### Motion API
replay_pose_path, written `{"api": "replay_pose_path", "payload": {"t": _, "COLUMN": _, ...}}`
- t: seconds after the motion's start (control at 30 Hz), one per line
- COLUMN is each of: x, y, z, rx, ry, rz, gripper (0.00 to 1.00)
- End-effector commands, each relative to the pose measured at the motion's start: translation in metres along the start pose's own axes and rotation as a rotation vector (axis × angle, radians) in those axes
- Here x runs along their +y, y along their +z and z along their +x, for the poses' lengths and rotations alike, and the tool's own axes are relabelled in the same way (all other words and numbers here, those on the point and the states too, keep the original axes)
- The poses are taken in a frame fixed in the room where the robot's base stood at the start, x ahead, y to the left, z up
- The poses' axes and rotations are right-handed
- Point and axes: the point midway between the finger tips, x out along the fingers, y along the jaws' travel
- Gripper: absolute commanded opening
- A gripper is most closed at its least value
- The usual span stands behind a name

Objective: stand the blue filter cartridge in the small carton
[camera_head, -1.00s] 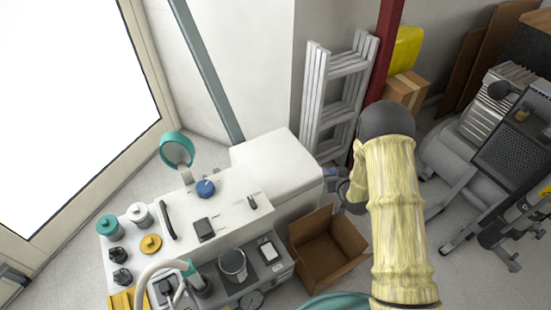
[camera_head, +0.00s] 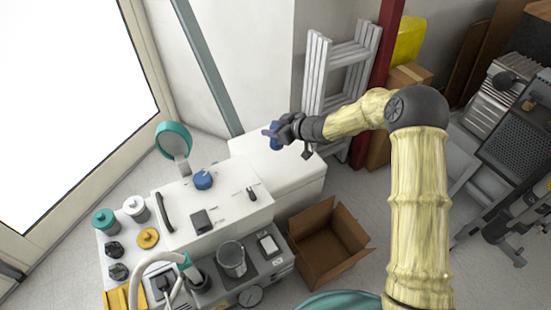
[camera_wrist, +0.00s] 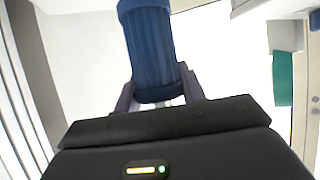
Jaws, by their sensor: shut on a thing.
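The blue filter cartridge (camera_head: 275,135) is a ribbed blue cylinder held in my gripper (camera_head: 277,133). In the wrist view the cartridge (camera_wrist: 150,50) sits between the two fingers of my gripper (camera_wrist: 163,95), which are shut on it. My gripper holds it over the white top of the cabinet; the gap beneath cannot be told. An open brown carton (camera_head: 326,250) stands on the floor in front of the cabinet, below and to the right of my gripper. Its visible inside looks empty.
The white cabinet (camera_head: 300,185) adjoins a machine top with a blue knob (camera_head: 203,180), a metal cup (camera_head: 231,258) and several canisters. A folded ladder (camera_head: 340,70) leans by the red post (camera_head: 384,60). Another closed carton (camera_head: 408,76) is behind. A compressor stands at right.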

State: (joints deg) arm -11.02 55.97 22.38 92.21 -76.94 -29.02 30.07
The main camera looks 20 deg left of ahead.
Motion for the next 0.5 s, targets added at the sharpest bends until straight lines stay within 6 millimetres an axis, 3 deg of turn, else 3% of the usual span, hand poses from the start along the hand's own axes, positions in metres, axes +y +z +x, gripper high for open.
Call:
{"api": "replay_pose_path", "payload": {"t": 0.03, "x": 0.0004, "y": 0.0074, "z": 0.0049, "rx": 0.001, "ry": -0.001, "rz": -0.002, "gripper": 0.17}}
{"api": "replay_pose_path", "payload": {"t": 0.5, "x": -0.0003, "y": 0.0119, "z": 0.0080, "rx": 0.000, "ry": -0.004, "rz": -0.001, "gripper": 0.17}}
